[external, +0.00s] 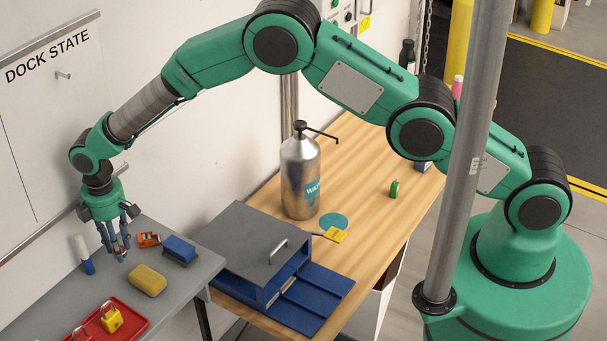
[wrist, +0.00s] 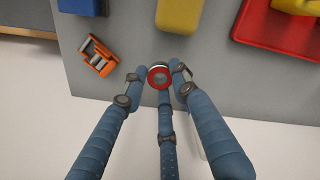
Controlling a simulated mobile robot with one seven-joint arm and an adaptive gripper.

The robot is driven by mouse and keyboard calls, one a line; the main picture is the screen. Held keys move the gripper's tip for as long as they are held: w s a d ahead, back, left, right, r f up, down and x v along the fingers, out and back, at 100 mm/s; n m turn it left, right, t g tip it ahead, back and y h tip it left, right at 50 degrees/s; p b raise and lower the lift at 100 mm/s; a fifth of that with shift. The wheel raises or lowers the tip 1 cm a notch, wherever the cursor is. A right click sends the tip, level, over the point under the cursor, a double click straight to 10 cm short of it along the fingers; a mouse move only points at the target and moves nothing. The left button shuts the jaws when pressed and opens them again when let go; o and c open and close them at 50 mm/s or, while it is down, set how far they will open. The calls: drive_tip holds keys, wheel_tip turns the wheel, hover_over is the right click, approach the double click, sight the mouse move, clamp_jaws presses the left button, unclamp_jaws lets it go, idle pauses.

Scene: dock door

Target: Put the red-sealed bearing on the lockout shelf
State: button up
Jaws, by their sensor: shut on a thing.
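The red-sealed bearing (wrist: 158,77) is a small metal ring with a red face, pinched between the fingertips of my three-fingered gripper (wrist: 158,84). In the external view my gripper (external: 119,248) points down over the grey lockout shelf (external: 196,283), and the bearing is too small and covered to make out clearly. In the wrist view the bearing lies over the grey shelf surface (wrist: 205,75), near its edge. I cannot tell whether it touches the shelf.
On the shelf are an orange tool (external: 149,239), a blue block (external: 180,248), a yellow sponge-like block (external: 147,280), a blue-and-white marker (external: 84,256) and a red tray (external: 128,327) with a yellow padlock (external: 111,319). A grey-and-blue box (external: 250,250) and metal bottle (external: 300,178) stand on the wooden bench.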

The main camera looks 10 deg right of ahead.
sight(123, 265)
drive_tip(key=shift+f, duration=0.1)
drive_tip(key=shift+f+p, duration=0.3)
drive_tip(key=shift+f, duration=1.35)
drive_tip(key=shift+f, duration=0.1)
drive_tip(key=o, duration=1.1)
drive_tip(key=shift+o, duration=0.2)
wheel_tip(123, 265, up, 12)
drive_tip(key=b, duration=0.1)
